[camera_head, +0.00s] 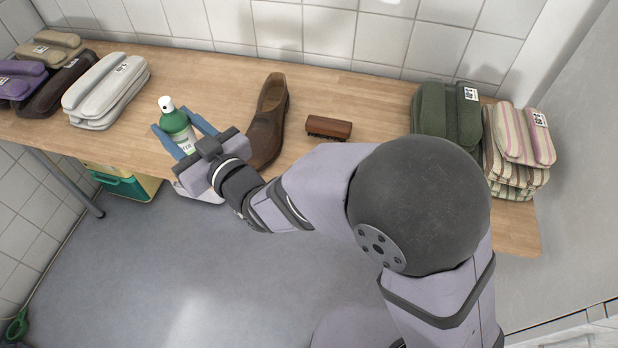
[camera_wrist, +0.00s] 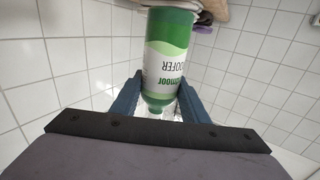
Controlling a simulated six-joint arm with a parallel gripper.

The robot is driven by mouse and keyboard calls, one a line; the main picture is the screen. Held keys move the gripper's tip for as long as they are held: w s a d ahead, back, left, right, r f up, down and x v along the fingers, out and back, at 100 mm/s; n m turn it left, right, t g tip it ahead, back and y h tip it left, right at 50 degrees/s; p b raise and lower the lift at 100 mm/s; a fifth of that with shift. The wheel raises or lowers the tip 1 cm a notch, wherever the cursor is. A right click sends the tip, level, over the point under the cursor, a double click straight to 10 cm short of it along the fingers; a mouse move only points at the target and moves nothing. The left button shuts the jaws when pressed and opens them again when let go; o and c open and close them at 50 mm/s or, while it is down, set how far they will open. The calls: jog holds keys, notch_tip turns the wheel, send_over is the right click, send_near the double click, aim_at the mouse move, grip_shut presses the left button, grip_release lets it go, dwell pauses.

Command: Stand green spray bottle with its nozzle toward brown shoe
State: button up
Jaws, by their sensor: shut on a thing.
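In the wrist view the green bottle (camera_wrist: 168,62), with a white and light green label, sits between the blue fingers (camera_wrist: 158,98). I cannot tell which way the nozzle points or whether the base touches the table. The brown shoe (camera_head: 267,125) lies lengthwise on the table, just right of the gripper, its near end partly hidden.
The wooden table (camera_head: 225,80) has free room behind the bottle. A brown brush (camera_head: 328,128) lies right of the shoe. Folded grey cloths (camera_head: 105,88) are at left, green cloths (camera_head: 447,112) and striped cloths (camera_head: 518,150) at right. A tiled wall (camera_head: 280,28) stands behind.

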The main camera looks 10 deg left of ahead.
jog(key=w+d+r+m+t+h+b, duration=0.1)
jog(key=w+r+m+t+h, duration=0.4)
jog(key=r+t, duration=0.15)
jog(key=w+d+r+m+t+h, duration=0.1)
jog(key=w+d+m+h, duration=0.3)
jog(key=d+m+h, duration=0.4)
jog(key=w+d+r+m+h, duration=0.1)
jog(key=w+d+m+h, duration=0.25)
jog(key=d+h, duration=0.5)
jog(key=s+d+f+m+g+h, duration=0.4)
jog(key=d+f+m+g+h, duration=0.15)
jog(key=f+h, duration=0.2)
jog(key=shift+h, duration=0.3)
jog(key=shift+w+f+b, duration=0.1)
jog(key=shift+f+b, duration=0.6)
jog(key=shift+f, duration=4.15)
jog(key=shift+f, duration=0.2)
jog(key=o, duration=1.4)
jog(key=shift+c, duration=0.2)
